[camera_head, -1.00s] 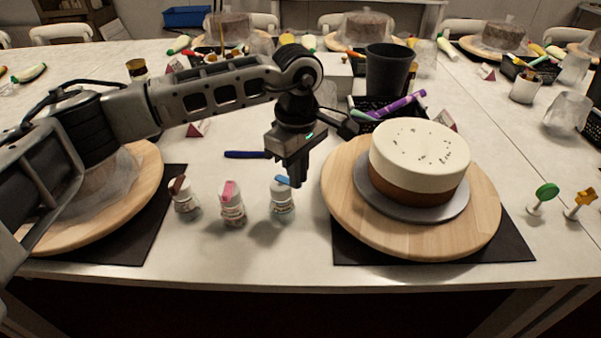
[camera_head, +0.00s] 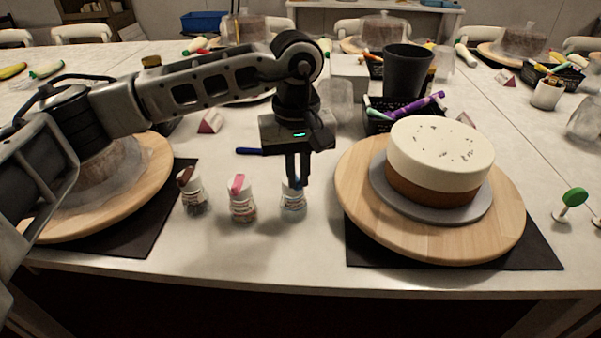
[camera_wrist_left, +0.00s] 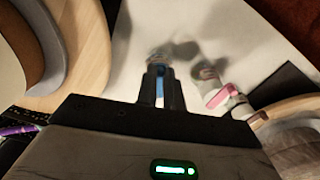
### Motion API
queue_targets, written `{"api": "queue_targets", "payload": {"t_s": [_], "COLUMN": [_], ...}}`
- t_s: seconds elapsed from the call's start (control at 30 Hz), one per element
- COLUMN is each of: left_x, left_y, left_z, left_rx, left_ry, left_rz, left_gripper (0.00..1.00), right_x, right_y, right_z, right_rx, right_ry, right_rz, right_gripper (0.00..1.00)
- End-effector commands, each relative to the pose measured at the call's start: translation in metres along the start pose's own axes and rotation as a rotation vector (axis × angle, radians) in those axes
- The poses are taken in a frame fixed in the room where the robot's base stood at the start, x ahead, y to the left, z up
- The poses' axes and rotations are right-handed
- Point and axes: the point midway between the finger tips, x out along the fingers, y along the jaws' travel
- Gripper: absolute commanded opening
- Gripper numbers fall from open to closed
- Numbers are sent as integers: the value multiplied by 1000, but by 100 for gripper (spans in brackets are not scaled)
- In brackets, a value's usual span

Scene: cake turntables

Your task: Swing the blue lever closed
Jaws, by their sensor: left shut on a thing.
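The small clear jar (camera_head: 293,209) with the blue lever stands upright on the white table, rightmost of a row of three jars. My left gripper (camera_head: 298,184) points down at the jar's top, its fingers hiding most of the lid. In the left wrist view the blue lever (camera_wrist_left: 160,86) lies between the two fingers, and the gripper is shut on it. Whether the lever is fully closed cannot be told. My right gripper is not in view.
A jar with a pink lever (camera_head: 241,203) stands close on the left, and a jar with a dark red lever (camera_head: 192,195) beyond it. A wooden turntable (camera_head: 360,215) carrying a cake (camera_head: 440,160) stands on the right. A blue pen (camera_head: 249,151) lies behind the jars.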

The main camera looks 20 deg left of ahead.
Motion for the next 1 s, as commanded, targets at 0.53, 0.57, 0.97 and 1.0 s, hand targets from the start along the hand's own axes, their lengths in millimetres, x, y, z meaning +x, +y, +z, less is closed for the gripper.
{"api": "queue_targets", "payload": {"t_s": [0.53, 0.57, 0.97, 1.0], "left_x": [0, 0, -6, -10], "left_y": [-1, -1, 0, 0], "left_z": [0, 0, 0, 0], "left_rx": [16, 16, 15, 15], "left_ry": [-1, -1, 1, 2], "left_rz": [1, 1, 2, 3], "left_gripper": [17, 26, 32, 32], "right_x": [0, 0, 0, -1], "right_y": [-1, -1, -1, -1], "right_z": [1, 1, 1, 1], "right_rx": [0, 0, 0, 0], "right_ry": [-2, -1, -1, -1], "right_rz": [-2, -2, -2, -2], "right_gripper": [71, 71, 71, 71]}}
